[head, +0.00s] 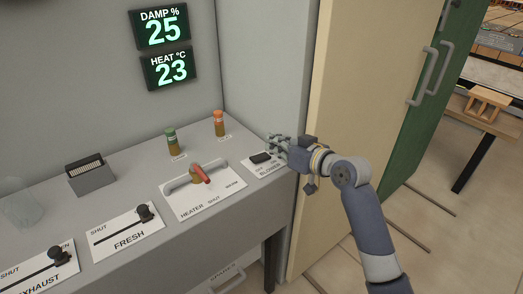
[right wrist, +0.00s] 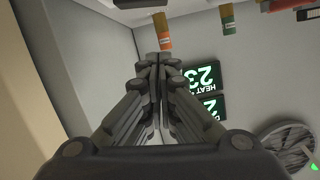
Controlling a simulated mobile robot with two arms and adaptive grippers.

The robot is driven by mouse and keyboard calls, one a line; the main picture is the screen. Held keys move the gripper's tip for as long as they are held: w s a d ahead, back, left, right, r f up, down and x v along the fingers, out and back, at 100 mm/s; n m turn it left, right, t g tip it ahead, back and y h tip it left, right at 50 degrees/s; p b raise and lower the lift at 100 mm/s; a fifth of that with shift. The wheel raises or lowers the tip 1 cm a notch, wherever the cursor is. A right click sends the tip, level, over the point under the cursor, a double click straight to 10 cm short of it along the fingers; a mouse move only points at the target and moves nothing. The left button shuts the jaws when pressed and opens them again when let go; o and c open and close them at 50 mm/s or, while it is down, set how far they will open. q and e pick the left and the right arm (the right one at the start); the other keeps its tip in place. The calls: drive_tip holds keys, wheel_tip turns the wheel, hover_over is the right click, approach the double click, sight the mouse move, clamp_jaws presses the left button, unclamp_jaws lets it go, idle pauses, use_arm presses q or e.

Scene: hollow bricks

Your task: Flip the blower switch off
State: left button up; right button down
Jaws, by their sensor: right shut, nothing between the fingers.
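The blower switch (head: 261,157) is a small black rocker on a white plate marked BLOWER, at the right end of the grey console in the head view. Which way the rocker is tipped is too small to tell. My right gripper (head: 275,145) is at the switch's right and slightly behind it, shut and empty; I cannot tell whether it touches the switch. In the right wrist view the shut fingers (right wrist: 160,62) meet in the middle, with nothing between them. My left gripper is not in view.
The console holds a red-handled heater lever (head: 202,175), FRESH (head: 144,212) and EXHAUST (head: 55,254) sliders, and green (head: 172,141) and orange (head: 219,123) capped vials behind. Displays read damp 25 and heat 23. A cream door panel (head: 350,90) stands close to my right arm.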

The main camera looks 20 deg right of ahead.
hover_over(260, 158)
drive_tip(key=s, duration=0.1)
drive_tip(key=shift+d+f, duration=0.3)
drive_tip(key=shift+f, duration=0.15)
drive_tip(key=f, duration=0.2)
drive_tip(key=shift+s+a+f, duration=0.15)
drive_tip(key=shift+a+f, duration=0.05)
drive_tip(key=shift+f, duration=0.15)
drive_tip(key=shift+s+a+f, duration=0.1)
drive_tip(key=shift+f, duration=0.6)
